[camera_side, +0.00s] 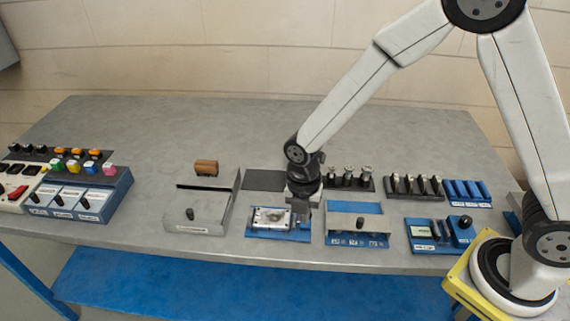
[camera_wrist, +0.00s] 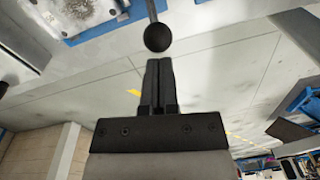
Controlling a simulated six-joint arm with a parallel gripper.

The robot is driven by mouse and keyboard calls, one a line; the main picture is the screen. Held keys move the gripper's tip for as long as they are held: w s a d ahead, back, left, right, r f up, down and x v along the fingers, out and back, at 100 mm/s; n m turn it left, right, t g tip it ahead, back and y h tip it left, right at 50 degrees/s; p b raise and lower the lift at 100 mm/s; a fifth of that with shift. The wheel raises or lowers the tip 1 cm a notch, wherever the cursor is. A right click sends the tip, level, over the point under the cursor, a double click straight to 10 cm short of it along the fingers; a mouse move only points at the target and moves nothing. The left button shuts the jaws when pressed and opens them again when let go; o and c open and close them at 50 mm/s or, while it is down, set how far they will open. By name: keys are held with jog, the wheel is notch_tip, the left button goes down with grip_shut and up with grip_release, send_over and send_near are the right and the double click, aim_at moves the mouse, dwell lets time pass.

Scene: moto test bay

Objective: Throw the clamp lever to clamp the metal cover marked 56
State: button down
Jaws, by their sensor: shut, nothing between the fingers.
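A metal cover (camera_side: 270,217) sits on a blue base plate (camera_side: 262,236) near the front of the bench, just left of my gripper (camera_side: 302,212). No number 56 can be read on it. In the wrist view, a clamp lever with a black ball knob (camera_wrist: 157,38) on a thin metal rod shows just beyond my gripper's fingertips (camera_wrist: 158,62). The fingers are shut together with nothing between them. Whether they touch the knob cannot be told. In the side view my gripper hides the lever. Part of the blue plate (camera_wrist: 122,7) shows at the wrist view's top.
A blue-based fixture (camera_side: 357,224) is close on the right, a row of upright parts (camera_side: 350,181) behind. The bench's back left is clear.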

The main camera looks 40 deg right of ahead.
jog(key=shift+w+d+r+g+y, duration=0.25)
jog(key=shift+w+d+g+y, duration=0.05)
jog(key=shift+d+g+y, duration=0.1)
dwell(0.4)
jog(key=w+d+g+y, duration=0.4)
jog(key=w+d, duration=0.1)
jog(key=shift+w+d+r, duration=0.25)
dwell(0.6)
jog(key=shift+r, duration=0.2)
jog(key=shift+r, duration=0.65)
jog(key=shift+r, duration=0.15)
